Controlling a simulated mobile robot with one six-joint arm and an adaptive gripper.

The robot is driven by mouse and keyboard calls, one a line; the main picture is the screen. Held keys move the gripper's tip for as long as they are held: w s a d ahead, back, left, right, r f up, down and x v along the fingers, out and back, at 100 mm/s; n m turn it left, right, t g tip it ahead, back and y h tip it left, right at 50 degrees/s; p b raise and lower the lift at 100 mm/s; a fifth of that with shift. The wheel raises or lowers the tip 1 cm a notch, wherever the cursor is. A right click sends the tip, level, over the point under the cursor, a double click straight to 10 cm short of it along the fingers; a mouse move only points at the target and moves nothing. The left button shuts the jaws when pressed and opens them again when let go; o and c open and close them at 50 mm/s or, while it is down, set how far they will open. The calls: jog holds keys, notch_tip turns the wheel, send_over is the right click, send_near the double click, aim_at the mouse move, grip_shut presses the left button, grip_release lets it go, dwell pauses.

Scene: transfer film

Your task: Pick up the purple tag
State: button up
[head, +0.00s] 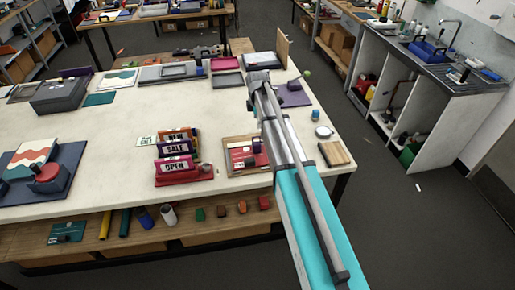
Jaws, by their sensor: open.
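No small thing stands out clearly as the purple tag. A red stand (184,177) on the near part of the table holds several small signs reading NEW, SALE and OPEN. The OPEN sign (174,166) at the front and the SALE sign (176,148) behind it have purple on them. A small purple roll (257,145) is by a red and tan board (243,157) to their right. My arm crosses the table's right side and hides part of it. I cannot make out my gripper's fingers.
The white table (110,125) has clear room in its middle. A purple mat (297,99) lies right of my arm, with a tan block (334,153) nearer. A dark blue board (68,165) is at left. A sink unit (440,75) stands at right.

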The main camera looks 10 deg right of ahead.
aim_at(257, 143)
jog(key=shift+f+b, duration=3.8)
jog(key=shift+f, duration=0.2)
jog(key=shift+f, duration=0.15)
jog(key=shift+a+f+b, duration=0.15)
jog(key=shift+f+b, duration=2.3)
jog(key=shift+b, duration=0.1)
jog(key=c, duration=1.1)
jog(key=shift+c, duration=0.2)
jog(key=shift+r, duration=0.15)
